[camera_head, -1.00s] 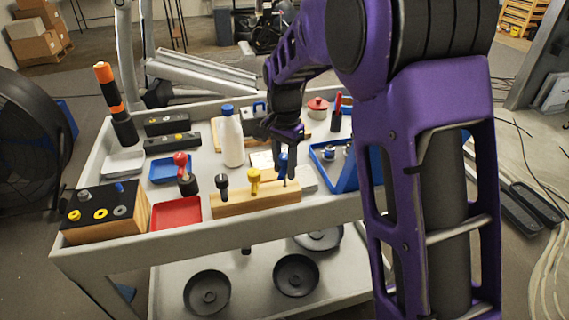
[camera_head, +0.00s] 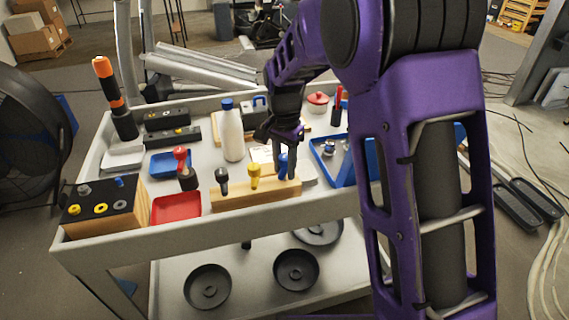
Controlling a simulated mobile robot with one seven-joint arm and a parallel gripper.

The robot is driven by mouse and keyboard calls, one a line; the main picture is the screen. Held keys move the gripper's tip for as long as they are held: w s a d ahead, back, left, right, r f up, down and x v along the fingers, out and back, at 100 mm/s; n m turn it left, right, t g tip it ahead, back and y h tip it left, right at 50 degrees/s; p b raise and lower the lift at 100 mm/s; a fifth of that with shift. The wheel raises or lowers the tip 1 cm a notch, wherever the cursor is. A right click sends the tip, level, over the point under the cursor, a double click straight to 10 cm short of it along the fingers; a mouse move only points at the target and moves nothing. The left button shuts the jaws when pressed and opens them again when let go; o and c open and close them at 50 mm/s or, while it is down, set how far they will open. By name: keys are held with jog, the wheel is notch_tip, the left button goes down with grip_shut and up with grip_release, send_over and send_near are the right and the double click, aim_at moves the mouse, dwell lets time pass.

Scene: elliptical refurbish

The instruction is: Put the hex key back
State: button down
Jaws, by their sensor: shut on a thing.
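My gripper (camera_head: 285,172) is shut on a blue-handled hex key (camera_head: 283,160), held upright at the right end of the wooden rack (camera_head: 236,197). The blue handle is low, close to the rack's top. Its shaft does not show, and I cannot tell how deep it sits in the rack. A black-handled tool (camera_head: 222,181) and a yellow-handled tool (camera_head: 254,175) stand upright in the rack to the left.
A white bottle (camera_head: 231,133) stands behind the rack. A red tray (camera_head: 176,208) lies to its left and a blue tray (camera_head: 322,160) to its right. The black-topped wooden block (camera_head: 98,211) is at the cart's left front corner.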

jog(key=shift+f, duration=0.15)
jog(key=shift+f, duration=0.3)
jog(key=shift+c, duration=2.2)
grip_release()
notch_tip(320, 180, up, 17)
jog(key=p, duration=0.3)
jog(key=shift+r, duration=0.2)
jog(key=shift+w, duration=0.1)
